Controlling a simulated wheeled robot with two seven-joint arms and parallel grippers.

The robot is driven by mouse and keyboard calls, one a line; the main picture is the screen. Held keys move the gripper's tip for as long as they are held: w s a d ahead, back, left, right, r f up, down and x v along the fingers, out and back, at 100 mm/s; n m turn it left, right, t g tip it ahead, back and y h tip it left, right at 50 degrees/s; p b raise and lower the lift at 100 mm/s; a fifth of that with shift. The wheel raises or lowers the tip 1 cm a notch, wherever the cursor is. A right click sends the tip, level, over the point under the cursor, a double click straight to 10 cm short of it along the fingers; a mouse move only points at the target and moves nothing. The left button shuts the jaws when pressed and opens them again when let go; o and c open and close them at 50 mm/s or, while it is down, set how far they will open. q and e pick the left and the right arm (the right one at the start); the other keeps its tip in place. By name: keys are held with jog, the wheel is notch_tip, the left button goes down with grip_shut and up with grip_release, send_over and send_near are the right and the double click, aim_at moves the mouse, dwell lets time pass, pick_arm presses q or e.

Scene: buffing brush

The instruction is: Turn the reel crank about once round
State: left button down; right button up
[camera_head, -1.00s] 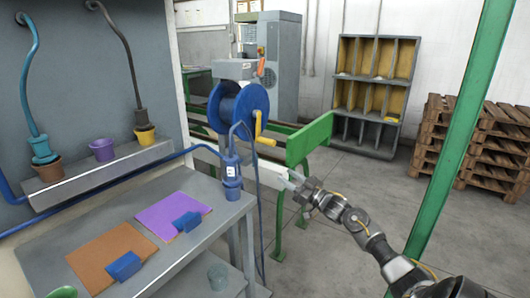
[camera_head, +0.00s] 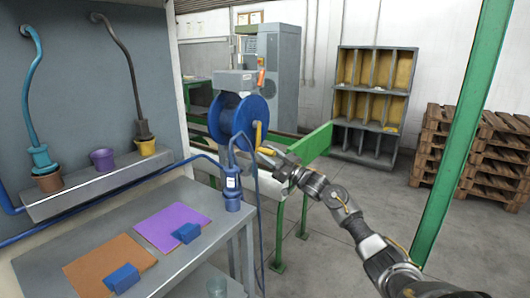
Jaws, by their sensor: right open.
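The blue reel (camera_head: 241,120) hangs under a grey housing in the middle of the camera_head view. Its yellow crank (camera_head: 258,133) is on the reel's right side, with the handle at the lower end. My right gripper (camera_head: 267,154) is open, with its fingertips at the crank handle's lower end. I cannot tell whether the fingers are around the handle or only beside it. My left gripper does not show.
A green rail (camera_head: 315,145) stands just behind my right arm. A blue nozzle and hose (camera_head: 232,185) hang at the grey bench's (camera_head: 50,265) right edge. A green post (camera_head: 452,140) stands at the right. Pigeonhole shelves (camera_head: 372,95) and pallets (camera_head: 480,150) are farther back.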

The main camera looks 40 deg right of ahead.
jog(key=shift+x, duration=0.8)
jog(key=shift+c, duration=0.4)
grip_shut()
